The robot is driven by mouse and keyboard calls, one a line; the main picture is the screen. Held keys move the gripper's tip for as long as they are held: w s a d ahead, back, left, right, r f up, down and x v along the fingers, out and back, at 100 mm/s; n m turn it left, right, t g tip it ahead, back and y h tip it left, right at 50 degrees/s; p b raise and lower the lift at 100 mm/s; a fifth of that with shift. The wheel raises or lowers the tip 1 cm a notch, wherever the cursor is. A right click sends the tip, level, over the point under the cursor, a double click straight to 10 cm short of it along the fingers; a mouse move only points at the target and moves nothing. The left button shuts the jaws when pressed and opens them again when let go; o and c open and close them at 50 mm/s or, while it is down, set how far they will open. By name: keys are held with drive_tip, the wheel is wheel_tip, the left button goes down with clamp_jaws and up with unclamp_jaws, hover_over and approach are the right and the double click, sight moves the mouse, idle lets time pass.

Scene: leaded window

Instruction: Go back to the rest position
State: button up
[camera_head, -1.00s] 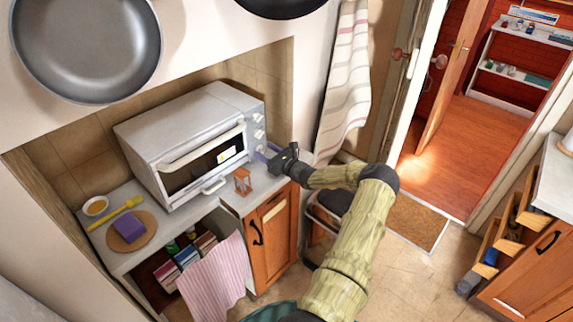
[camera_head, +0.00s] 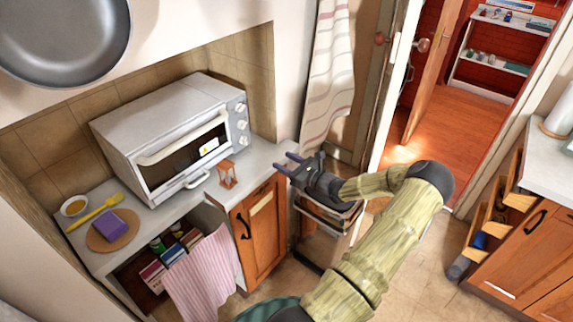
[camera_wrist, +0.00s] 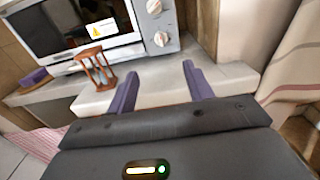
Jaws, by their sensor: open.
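My gripper (camera_head: 286,163) is open and empty, just off the right end of the counter in the head view. In the wrist view its two purple fingers (camera_wrist: 160,90) are spread apart, with the counter edge beyond them. My arm reaches in from the lower right of the head view. The small orange hourglass (camera_head: 227,174) stands upright on the counter to the left of my gripper, apart from it. It also shows in the wrist view (camera_wrist: 97,70).
A white toaster oven (camera_head: 165,130) stands on the counter (camera_head: 262,157). A purple block (camera_head: 109,226) on a round board, a yellow utensil and a small bowl are at left. A striped towel (camera_head: 330,75) hangs behind my gripper. Open drawers (camera_head: 495,215) stand at right.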

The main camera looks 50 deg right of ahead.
drive_tip(key=shift+w+a, duration=0.1)
idle(0.5)
drive_tip(key=a+n+g+y, duration=0.7)
drive_tip(key=a+n+g, duration=0.8)
drive_tip(key=a, duration=1.3)
drive_tip(key=s+a+r+n+h, duration=0.8)
drive_tip(key=s+a+r+n, duration=0.2)
drive_tip(key=n, duration=1)
drive_tip(key=s+a, duration=0.2)
drive_tip(key=shift+s+a+r, duration=0.15)
drive_tip(key=shift+a+r, duration=0.15)
drive_tip(key=shift+a, duration=0.1)
